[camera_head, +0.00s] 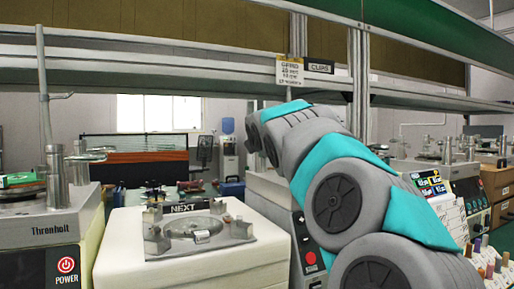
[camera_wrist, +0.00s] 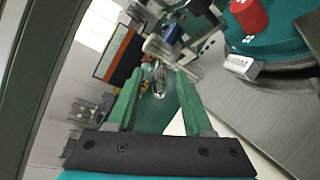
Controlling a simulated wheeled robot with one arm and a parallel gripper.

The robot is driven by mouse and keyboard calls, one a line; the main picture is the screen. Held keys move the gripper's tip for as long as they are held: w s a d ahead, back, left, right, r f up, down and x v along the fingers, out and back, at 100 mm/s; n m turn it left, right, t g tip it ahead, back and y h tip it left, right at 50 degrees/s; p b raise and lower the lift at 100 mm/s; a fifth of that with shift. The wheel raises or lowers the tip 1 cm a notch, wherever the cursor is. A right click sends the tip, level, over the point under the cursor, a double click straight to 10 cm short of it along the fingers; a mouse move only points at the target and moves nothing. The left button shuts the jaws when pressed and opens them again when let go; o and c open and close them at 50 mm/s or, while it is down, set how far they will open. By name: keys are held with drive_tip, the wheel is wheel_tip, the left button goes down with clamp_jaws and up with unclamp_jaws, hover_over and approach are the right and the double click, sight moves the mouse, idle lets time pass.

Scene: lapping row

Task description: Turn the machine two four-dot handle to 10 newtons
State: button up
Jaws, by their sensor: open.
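In the wrist view my gripper (camera_wrist: 160,76) is open, with its two green fingers apart and nothing clearly held between them. A shiny metal part shows beyond the gap, with no visible contact. A red cylinder (camera_wrist: 249,16) with small white marks stands on a teal round plate (camera_wrist: 285,42) at the upper right, apart from the fingers. A white block with dark marks (camera_wrist: 242,67) sits at that plate's edge. I cannot tell whether either is the four-dot handle, and no newton reading is legible. In the head view my arm hides my gripper.
In the head view a machine marked Threnholt (camera_head: 45,235) stands at left. A white stand (camera_head: 130,250) carries a round plate and a NEXT sign (camera_head: 187,207). A lit display panel (camera_head: 431,186) and several coloured pegs (camera_head: 487,262) are at right. Shelves cross above.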

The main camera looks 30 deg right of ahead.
drive_tip(key=v, duration=0.7)
drive_tip(key=shift+b, duration=0.3)
